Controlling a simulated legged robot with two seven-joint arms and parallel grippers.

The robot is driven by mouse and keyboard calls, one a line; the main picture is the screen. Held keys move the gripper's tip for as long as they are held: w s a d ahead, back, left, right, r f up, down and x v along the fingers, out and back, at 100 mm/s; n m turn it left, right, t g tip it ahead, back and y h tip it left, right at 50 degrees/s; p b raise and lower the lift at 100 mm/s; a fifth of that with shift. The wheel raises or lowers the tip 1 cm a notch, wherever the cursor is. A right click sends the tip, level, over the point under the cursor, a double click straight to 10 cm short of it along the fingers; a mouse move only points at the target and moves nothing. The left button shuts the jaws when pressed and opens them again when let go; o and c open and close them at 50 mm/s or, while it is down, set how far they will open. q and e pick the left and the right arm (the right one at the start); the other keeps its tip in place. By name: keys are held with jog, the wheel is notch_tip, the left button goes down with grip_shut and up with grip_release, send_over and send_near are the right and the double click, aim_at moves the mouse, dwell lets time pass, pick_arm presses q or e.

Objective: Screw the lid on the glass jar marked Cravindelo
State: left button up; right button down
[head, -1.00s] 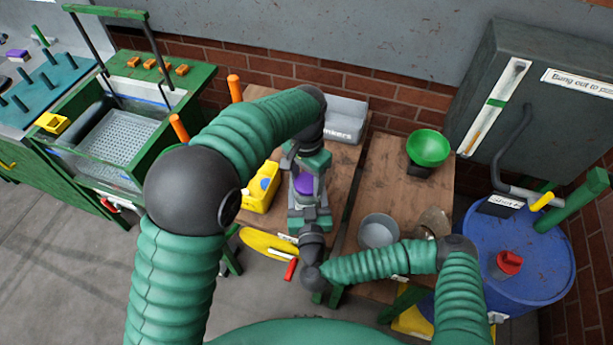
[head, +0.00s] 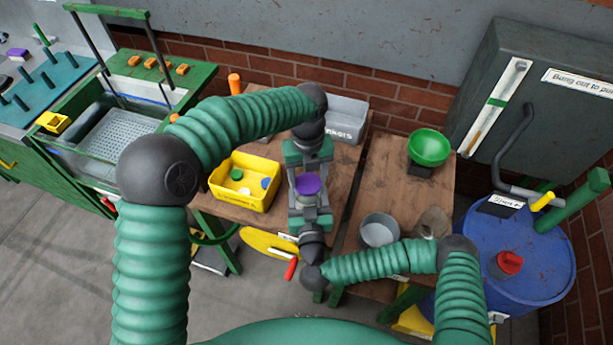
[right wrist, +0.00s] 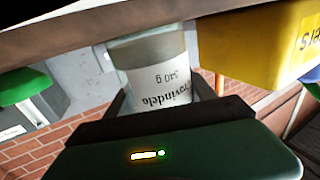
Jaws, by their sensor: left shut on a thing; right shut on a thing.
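The glass jar (right wrist: 150,55) marked Cravindelo, 340 g, appears upside down in the right wrist view. My right gripper (right wrist: 160,95) is shut on it, one finger on each side. In the head view the jar (head: 308,200) stands over the bench, mostly under the purple lid (head: 307,185). The lid is on or just over the jar's mouth; I cannot tell how it seats. My left gripper (head: 308,176) reaches in from the back and is shut on the lid. My right gripper (head: 310,207) comes from the front. The jar's mouth is hidden.
A yellow bin (head: 232,201) with green, white and blue lids stands left of the jar. A grey bin (head: 346,112) is behind. A metal pot (head: 379,228) and a green bowl (head: 428,147) are on the right table (head: 388,180). A blue drum (head: 530,255) stands far right.

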pick_arm(q)
jog(key=m, duration=0.6)
jog(key=shift+w+d, duration=0.1)
jog(key=shift+w, duration=0.1)
jog(key=m, duration=0.2)
jog(key=shift+r+m, duration=0.1)
jog(key=shift+m, duration=0.3)
pick_arm(e)
jog(key=shift+a, duration=0.1)
jog(key=shift+s, duration=0.1)
pick_arm(q)
jog(key=shift+d, duration=0.1)
jog(key=o, duration=1.3)
jog(key=shift+s, duration=0.1)
jog(key=shift+r, duration=2.2)
